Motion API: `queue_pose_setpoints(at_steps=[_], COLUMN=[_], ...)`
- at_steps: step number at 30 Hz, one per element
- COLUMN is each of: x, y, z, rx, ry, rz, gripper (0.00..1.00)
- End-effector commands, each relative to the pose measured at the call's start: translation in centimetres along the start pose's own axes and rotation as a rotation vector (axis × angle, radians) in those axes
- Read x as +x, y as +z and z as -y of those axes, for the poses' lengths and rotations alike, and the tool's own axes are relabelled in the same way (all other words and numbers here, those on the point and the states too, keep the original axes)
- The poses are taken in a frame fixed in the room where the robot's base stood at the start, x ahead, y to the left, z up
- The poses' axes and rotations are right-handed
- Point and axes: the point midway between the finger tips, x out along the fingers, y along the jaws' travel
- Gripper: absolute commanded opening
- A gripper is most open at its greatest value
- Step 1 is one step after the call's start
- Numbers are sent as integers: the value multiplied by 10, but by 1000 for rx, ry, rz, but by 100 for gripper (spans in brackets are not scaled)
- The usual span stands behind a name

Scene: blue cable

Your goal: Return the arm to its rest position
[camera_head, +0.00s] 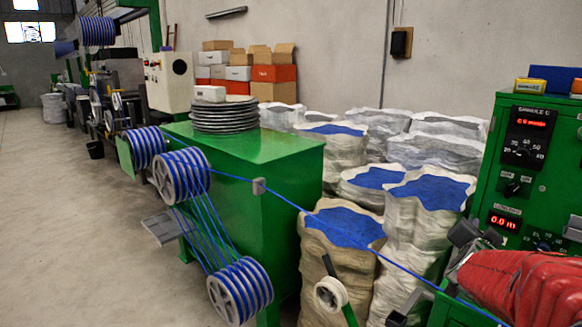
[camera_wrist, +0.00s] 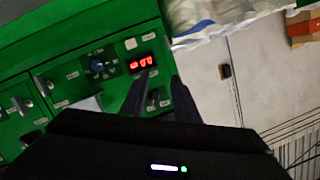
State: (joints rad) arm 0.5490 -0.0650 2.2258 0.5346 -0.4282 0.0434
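My gripper (camera_wrist: 162,84) shows in the wrist view as two dark fingers pointing up the picture. The fingers are apart, and part of a panel switch shows between them, so it is open and empty. It is in front of the green control panel (camera_wrist: 100,45), whose red display (camera_wrist: 142,62) is just beyond the fingertips. In the head view I cannot make out the fingers. The blue cable (camera_head: 375,258) runs from the striped spools (camera_head: 240,290) at the left down to the lower right. No cable is seen in the wrist view.
The green control cabinet (camera_head: 527,160) stands at the right. A bulky red object (camera_head: 525,285) is in front of it. Sacks of blue granules (camera_head: 343,228) stand in the middle, beside a green machine box (camera_head: 240,160). The floor (camera_head: 60,230) at the left is clear.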

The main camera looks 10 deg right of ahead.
Motion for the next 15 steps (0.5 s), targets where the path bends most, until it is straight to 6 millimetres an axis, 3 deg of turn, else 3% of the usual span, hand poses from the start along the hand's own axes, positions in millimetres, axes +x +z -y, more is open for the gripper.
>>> queue_pose_setpoints(at_steps=[3, 8, 15], x=[-10, -38, -106], y=[38, 86, 146], z=[0, 7, 19], rx=[-50, -130, -282], ry=[-11, -42, -102], rz=[148, 339, 607], gripper=[28, 28, 28])
